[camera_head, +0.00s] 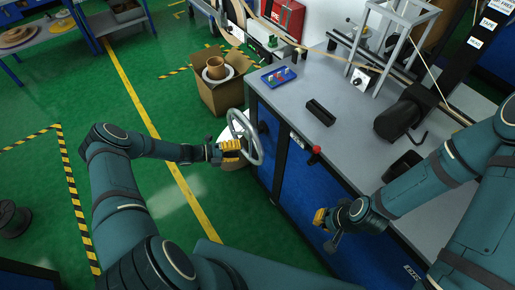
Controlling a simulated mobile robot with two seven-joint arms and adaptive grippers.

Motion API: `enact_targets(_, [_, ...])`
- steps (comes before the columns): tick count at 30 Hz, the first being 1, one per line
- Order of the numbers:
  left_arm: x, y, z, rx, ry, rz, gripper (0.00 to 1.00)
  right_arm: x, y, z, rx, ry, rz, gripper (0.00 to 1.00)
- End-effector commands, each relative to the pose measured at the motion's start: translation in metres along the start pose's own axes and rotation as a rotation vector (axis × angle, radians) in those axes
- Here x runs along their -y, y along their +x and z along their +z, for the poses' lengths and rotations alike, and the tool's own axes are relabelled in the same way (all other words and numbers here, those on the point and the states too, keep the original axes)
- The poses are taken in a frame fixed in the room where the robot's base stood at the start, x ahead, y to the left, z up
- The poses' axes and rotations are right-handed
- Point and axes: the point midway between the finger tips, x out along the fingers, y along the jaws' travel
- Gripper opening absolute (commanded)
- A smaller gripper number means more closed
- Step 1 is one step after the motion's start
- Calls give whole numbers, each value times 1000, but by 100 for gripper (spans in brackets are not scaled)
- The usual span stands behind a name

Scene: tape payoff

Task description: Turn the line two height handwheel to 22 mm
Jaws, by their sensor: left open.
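A grey spoked handwheel (257,143) is mounted at the left end of the workbench. No readable millimetre scale or line label shows on it. My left gripper (236,148) has yellow fingers and is at the near left side of the wheel, by its lower rim. It is open; whether the fingers touch the rim or surround it cannot be told. My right gripper (320,217), also with yellow fingertips, hangs in front of the bench's blue side, away from the wheel. Its jaw opening is too small to judge.
The grey workbench top (300,90) carries a blue tray (278,77), a black block (321,112) and a dark motor (398,118). A red knob (316,150) stands at its front edge. A cardboard box (222,95) stands behind the wheel. Green floor is open at left.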

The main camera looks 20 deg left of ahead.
Motion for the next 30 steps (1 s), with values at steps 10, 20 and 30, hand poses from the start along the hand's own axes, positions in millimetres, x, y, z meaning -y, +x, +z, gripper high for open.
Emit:
enact_targets(10, [-1,63,0,-1,1,1,46,-2,5,-1,-3,-1,0,0])
enact_targets(20, [0,81,1,1,2,2,46,-2,6,-1,-4,-1,0,0])
enact_targets(30, [0,80,0,1,2,2,3,-2,6,-1,-4,-1,0,0])
